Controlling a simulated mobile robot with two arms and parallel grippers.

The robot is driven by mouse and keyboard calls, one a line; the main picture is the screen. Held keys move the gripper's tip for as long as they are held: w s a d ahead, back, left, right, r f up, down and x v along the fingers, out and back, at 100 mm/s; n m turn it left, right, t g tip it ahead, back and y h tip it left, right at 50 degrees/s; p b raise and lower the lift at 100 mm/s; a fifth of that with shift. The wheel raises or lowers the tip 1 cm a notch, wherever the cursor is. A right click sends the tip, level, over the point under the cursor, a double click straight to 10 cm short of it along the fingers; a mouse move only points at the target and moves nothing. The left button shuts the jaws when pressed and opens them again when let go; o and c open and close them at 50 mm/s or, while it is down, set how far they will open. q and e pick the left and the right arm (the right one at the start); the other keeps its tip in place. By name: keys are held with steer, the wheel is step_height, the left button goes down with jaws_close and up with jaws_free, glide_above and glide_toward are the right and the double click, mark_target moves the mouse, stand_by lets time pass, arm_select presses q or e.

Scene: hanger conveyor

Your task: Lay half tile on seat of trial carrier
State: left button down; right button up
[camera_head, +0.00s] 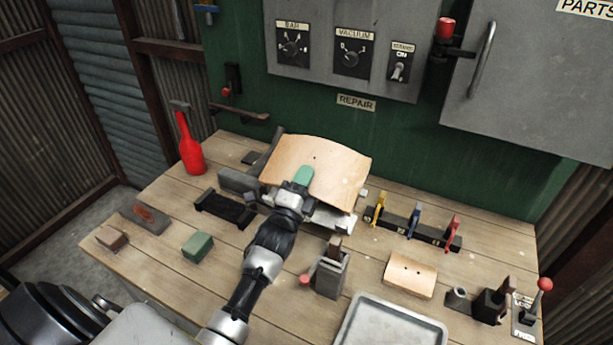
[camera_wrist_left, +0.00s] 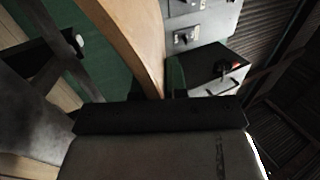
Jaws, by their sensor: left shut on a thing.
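A large curved tan tile (camera_head: 340,175) with a small hole is over the back middle of the bench. My left gripper (camera_head: 298,186) is shut on its near edge, a green pad lying against the tile. In the left wrist view the tile (camera_wrist_left: 140,35) stands edge-on between the fingers (camera_wrist_left: 165,92). Grey metal parts (camera_head: 238,181), perhaps the trial carrier, show beside and under the tile. The seat is hidden, so I cannot tell whether the tile touches it. A smaller tan tile (camera_head: 410,276) with two holes lies at the right. My right gripper is not in view.
A red bottle (camera_head: 190,150) stands back left, and a green block (camera_head: 197,246) lies at front left. A rack with yellow, blue and red clamps (camera_head: 412,222) is to the right. A post with a red knob (camera_head: 325,272) and a grey tray (camera_head: 390,325) are near the front.

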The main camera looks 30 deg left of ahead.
arm_select(q)
steer(key=shift+w+f+b, duration=0.2)
steer(key=shift+f+b, duration=0.1)
steer(key=f+b, duration=0.1)
steer(key=w+f+b, duration=0.1)
steer(key=f, duration=0.1)
steer(key=shift+w+b, duration=0.25)
steer(key=shift+b, duration=0.15)
steer(key=shift+w+f+b, duration=0.15)
steer(key=shift+f+b, duration=0.2)
steer(key=shift+b, duration=0.05)
steer(key=shift+f+b, duration=0.4)
steer(key=shift+f, duration=0.25)
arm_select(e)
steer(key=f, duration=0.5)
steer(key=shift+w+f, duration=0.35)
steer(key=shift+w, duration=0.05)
